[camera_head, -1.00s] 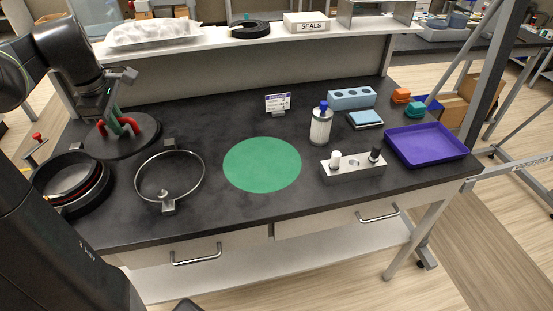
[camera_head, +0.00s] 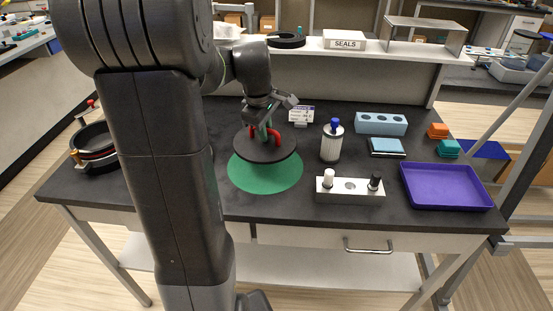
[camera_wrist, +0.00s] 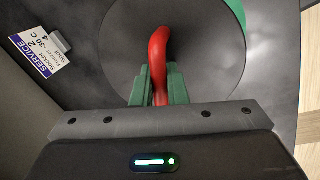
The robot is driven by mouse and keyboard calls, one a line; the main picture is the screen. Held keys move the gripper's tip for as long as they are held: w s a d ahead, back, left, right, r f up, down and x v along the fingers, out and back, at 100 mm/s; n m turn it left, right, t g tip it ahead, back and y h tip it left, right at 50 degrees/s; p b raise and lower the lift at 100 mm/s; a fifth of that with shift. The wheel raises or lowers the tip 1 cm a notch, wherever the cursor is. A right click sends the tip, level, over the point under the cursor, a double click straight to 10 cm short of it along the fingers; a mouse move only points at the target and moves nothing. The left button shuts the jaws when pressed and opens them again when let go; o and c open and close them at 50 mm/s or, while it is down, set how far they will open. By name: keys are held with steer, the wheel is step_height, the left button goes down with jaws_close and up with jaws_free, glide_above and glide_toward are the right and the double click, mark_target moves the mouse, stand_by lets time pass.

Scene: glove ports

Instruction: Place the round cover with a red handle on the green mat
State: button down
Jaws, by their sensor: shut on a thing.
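The round dark cover (camera_head: 270,152) with a red handle (camera_head: 274,138) is over the far part of the green mat (camera_head: 265,180) in the head view. The near part of the mat shows in front of it. I cannot tell whether the cover touches the mat or hangs just above it. My gripper (camera_head: 266,132) is shut on the red handle. In the wrist view the green fingers of my gripper (camera_wrist: 160,86) close around the red handle (camera_wrist: 159,48), with the grey cover (camera_wrist: 196,50) beneath and a bit of green mat (camera_wrist: 238,12) at its edge.
A label card (camera_head: 301,114) stands behind. A purple tray (camera_head: 446,187) is at right. My arm hides much of the table's left.

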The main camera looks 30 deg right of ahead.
mark_target(264, 144)
steer(key=shift+f, duration=3.6)
steer(key=shift+f, duration=0.2)
steer(key=c, duration=1.4)
jaws_free()
steer(key=shift+c, duration=0.2)
steer(key=shift+r, duration=0.1)
steer(key=r, duration=0.4)
steer(key=s+a+r, duration=0.1)
steer(key=r, duration=0.3)
steer(key=a+r, duration=0.1)
steer(key=r, duration=0.3)
steer(key=shift+s, duration=0.15)
